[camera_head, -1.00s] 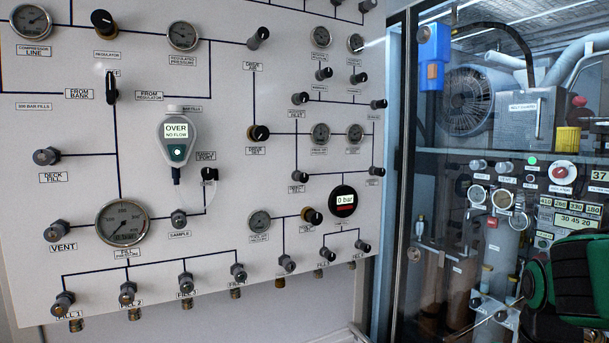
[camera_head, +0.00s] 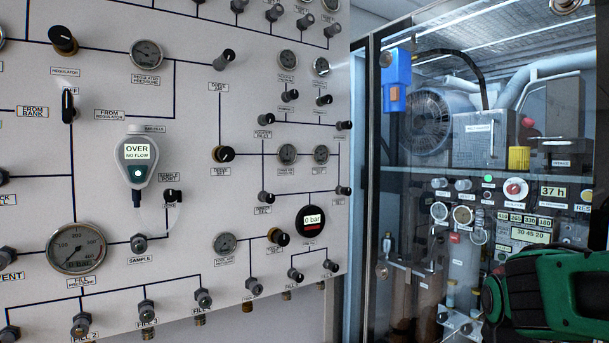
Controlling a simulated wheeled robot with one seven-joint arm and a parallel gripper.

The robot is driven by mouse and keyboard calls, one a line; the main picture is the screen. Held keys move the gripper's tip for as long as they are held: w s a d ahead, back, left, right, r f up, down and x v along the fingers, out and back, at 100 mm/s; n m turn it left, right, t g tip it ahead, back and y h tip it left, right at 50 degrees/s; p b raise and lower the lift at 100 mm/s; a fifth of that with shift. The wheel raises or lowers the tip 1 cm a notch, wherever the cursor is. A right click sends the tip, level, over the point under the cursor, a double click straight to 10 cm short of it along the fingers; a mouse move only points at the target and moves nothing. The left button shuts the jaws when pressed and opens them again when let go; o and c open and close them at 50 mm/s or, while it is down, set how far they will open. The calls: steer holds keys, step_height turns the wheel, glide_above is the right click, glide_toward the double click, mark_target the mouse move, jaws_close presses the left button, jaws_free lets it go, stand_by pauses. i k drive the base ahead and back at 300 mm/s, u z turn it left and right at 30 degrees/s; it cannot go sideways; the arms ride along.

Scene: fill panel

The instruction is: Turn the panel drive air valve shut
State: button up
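Nothing touches the valve. I cannot tell from its handle whether it is open or shut. A green and black part of my arm (camera_head: 545,295) shows at the lower right, in front of the glass cabinet and well away from the valve. No gripper fingers show.
The white panel (camera_head: 100,215) carries several gauges and knobs close around the valve. A handheld meter (camera_head: 137,160) reading OVER, NO FLOW hangs left of it. A glass-fronted cabinet (camera_head: 359,200) with machinery stands right of the panel. The space before the valve looks clear.

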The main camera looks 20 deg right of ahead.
mark_target(227, 56)
steer(key=k, duration=0.4)
steer(key=z, duration=0.65)
steer(key=i, duration=1.25)
steer(key=u, duration=0.65)
